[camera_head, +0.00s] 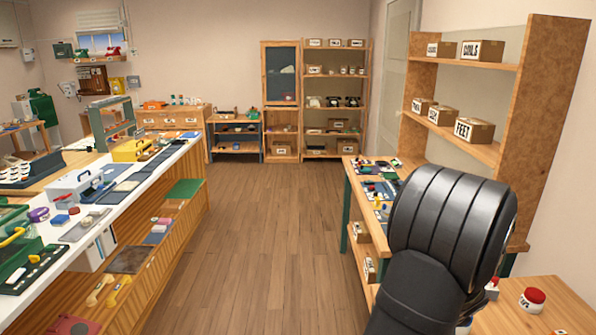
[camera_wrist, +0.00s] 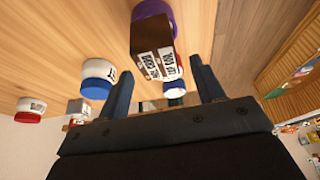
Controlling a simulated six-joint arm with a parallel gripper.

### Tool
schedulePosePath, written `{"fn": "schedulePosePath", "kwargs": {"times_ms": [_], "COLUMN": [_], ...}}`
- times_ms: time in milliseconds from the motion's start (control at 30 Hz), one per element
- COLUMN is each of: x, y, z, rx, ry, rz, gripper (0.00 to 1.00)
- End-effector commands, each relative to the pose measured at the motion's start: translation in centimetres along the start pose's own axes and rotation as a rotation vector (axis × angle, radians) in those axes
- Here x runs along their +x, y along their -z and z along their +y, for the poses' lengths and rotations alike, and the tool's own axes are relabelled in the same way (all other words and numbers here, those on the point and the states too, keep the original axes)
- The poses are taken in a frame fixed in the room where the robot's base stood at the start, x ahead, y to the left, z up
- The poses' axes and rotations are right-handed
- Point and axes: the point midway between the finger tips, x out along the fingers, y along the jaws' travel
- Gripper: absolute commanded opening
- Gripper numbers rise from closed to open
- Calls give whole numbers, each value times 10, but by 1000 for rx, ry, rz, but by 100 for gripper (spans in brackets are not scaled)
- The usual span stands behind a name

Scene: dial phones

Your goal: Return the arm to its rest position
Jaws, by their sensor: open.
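My arm (camera_head: 440,230) fills the lower right of the head view, its dark ribbed link raised in front of the right-hand bench. My gripper is hidden in that view. In the wrist view my gripper (camera_wrist: 162,80) shows two dark fingers spread apart, with nothing held between them. A brown box with white labels (camera_wrist: 153,45) and a purple-topped thing (camera_wrist: 155,12) show beyond the fingertips. I cannot tell how far they are from the fingers.
Jars with a blue lid (camera_wrist: 97,80) and a red lid (camera_wrist: 30,110) stand around in the wrist view. A red-lidded jar (camera_head: 532,299) is on the wooden table right of my arm. The floor (camera_head: 250,240) is clear.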

Motion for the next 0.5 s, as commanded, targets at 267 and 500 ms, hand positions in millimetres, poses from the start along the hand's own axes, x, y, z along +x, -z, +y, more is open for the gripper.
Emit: {"fn": "schedulePosePath", "kwargs": {"times_ms": [267, 500], "x": [-46, -84], "y": [-22, -49], "z": [16, 31], "rx": [4, 3], "ry": [-2, -3], "rz": [0, 0], "gripper": [61, 61]}}
